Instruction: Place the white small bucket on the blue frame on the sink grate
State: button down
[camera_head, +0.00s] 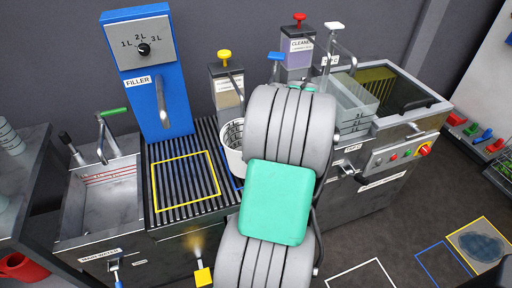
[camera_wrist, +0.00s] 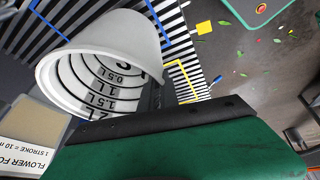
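The white small bucket (camera_head: 234,150) is at the right part of the sink grate in the head view, mostly hidden behind my arm. In the wrist view the bucket (camera_wrist: 112,50) shows close up, its mouth toward the camera and litre marks inside. The blue frame (camera_head: 237,183) shows only as a short strip beside the bucket; a blue line also shows past the bucket in the wrist view (camera_wrist: 156,18). My gripper (camera_wrist: 165,118) is right beside the bucket; its fingertips are hidden, so I cannot tell whether it grips the wall. The sink grate (camera_head: 172,213) has dark slats.
A yellow frame (camera_head: 186,181) on the grate's left is empty. The blue filler (camera_head: 150,75) stands behind the grate, and a sink basin (camera_head: 100,200) lies to its left. A flower food dispenser (camera_head: 226,88) stands behind the bucket, a cleaner dispenser (camera_head: 298,48) farther right.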

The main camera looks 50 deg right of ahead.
jog(key=w+d+f, duration=0.2)
jog(key=d+f, duration=0.1)
jog(key=d, duration=0.3)
jog(key=shift+d+f, duration=0.15)
jog(key=shift+f, duration=0.25)
jog(key=c, duration=1.6)
grip_release()
jog(key=shift+s, duration=0.1)
